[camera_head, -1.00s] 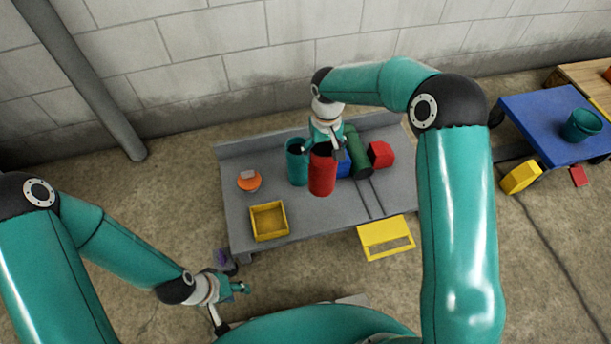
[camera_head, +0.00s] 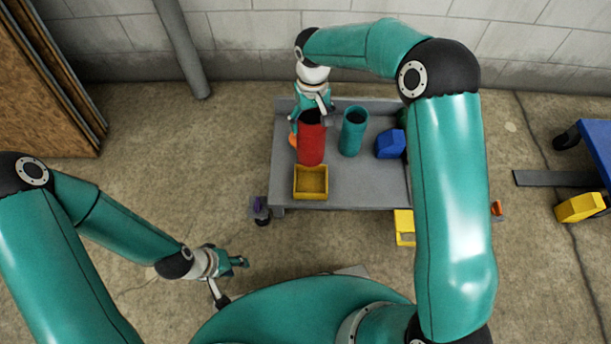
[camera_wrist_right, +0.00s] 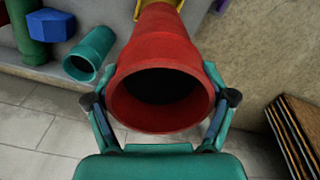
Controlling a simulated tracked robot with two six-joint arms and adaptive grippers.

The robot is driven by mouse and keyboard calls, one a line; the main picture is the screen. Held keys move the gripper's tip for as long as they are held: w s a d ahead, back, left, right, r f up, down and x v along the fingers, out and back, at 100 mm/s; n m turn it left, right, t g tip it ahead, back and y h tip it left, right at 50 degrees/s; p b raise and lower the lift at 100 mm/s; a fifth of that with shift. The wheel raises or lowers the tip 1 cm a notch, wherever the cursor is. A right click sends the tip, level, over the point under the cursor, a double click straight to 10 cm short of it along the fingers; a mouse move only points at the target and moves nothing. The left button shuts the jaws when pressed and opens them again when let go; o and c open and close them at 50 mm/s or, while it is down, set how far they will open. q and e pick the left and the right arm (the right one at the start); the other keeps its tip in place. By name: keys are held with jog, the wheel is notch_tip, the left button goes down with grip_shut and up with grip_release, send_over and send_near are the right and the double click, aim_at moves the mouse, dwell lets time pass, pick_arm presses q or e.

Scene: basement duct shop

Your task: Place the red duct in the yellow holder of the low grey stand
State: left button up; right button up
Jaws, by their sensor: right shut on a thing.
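The red duct (camera_head: 311,143) is an open tube, held upright by my right gripper (camera_head: 318,112) at its upper end. In the right wrist view the fingers (camera_wrist_right: 164,108) close on both sides of the red duct's rim (camera_wrist_right: 160,92). The yellow holder (camera_head: 311,196) is a square open box on the low grey stand (camera_head: 353,188), near its front left. In the head view the duct's lower end appears just behind the holder; its height above the stand is hard to tell. My left gripper (camera_head: 236,263) is empty, low at the left; its fingers are too small to judge.
A teal duct (camera_head: 352,132) and a blue block (camera_head: 390,145) stand to the right on the stand. An orange thing (camera_head: 293,140) is partly hidden behind the red duct. A yellow box (camera_head: 580,207) is on the floor at right.

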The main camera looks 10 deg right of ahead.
notch_tip(320, 180, down, 19)
jog(key=b, duration=0.5)
jog(key=shift+s+d+f, duration=0.15)
jog(key=shift+f, duration=0.05)
jog(key=o, duration=1.7)
jog(key=shift+f, duration=0.1)
jog(key=shift+c, duration=0.2)
